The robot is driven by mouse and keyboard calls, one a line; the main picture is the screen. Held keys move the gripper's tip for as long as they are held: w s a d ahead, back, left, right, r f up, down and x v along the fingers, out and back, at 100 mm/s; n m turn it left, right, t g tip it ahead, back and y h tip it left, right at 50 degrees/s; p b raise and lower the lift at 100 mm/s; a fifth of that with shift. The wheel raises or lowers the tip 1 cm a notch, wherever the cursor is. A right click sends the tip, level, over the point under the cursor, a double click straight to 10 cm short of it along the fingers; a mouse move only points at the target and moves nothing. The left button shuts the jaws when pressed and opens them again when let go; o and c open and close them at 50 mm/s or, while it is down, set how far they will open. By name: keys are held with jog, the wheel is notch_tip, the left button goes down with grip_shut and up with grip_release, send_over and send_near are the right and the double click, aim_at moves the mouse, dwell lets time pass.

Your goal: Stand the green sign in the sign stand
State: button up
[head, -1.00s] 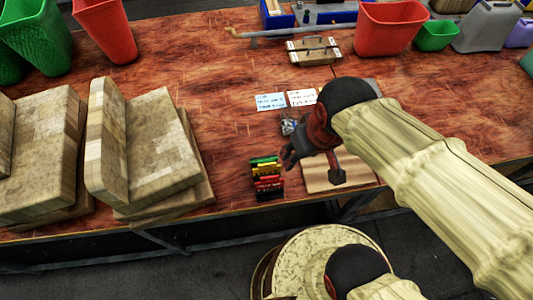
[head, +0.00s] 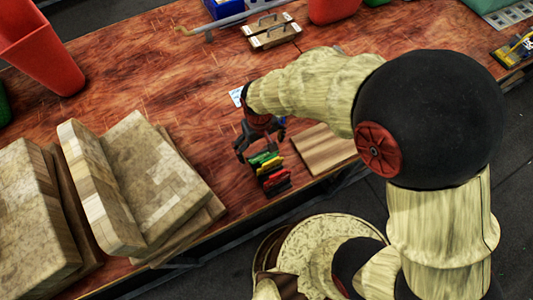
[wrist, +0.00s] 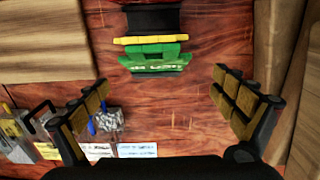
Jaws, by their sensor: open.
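The green sign (head: 264,158) stands at the far end of a row of coloured signs near the table's front edge. In the wrist view the green sign (wrist: 155,62) lies just beyond my fingertips, roughly centred, with faint lettering on it. My gripper (head: 262,147) is open and empty, above and behind the row; its spread fingers also show in the wrist view (wrist: 160,82). I cannot pick out the sign stand with certainty. Grey frame-like items (wrist: 38,122) at the lower left of the wrist view are partly hidden by a finger.
A yellow sign (wrist: 150,40) is close to the green one; a red sign (head: 276,181) is nearer the front edge. A wooden board (head: 325,148) lies to the right. Large wooden blocks (head: 155,172) stand to the left. Pale cards (wrist: 137,150) lie behind the signs.

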aim_at(263, 156)
jog(key=shift+f, duration=0.9)
jog(key=f, duration=0.2)
jog(key=f+b, duration=0.1)
jog(key=f, duration=0.1)
jog(key=shift+s+d, duration=0.1)
jog(key=shift+d, duration=0.3)
jog(key=shift+f+b, duration=0.3)
jog(key=shift+f, duration=0.2)
jog(key=shift+c, duration=0.7)
jog(key=shift+r, duration=0.1)
jog(key=c, duration=1.2)
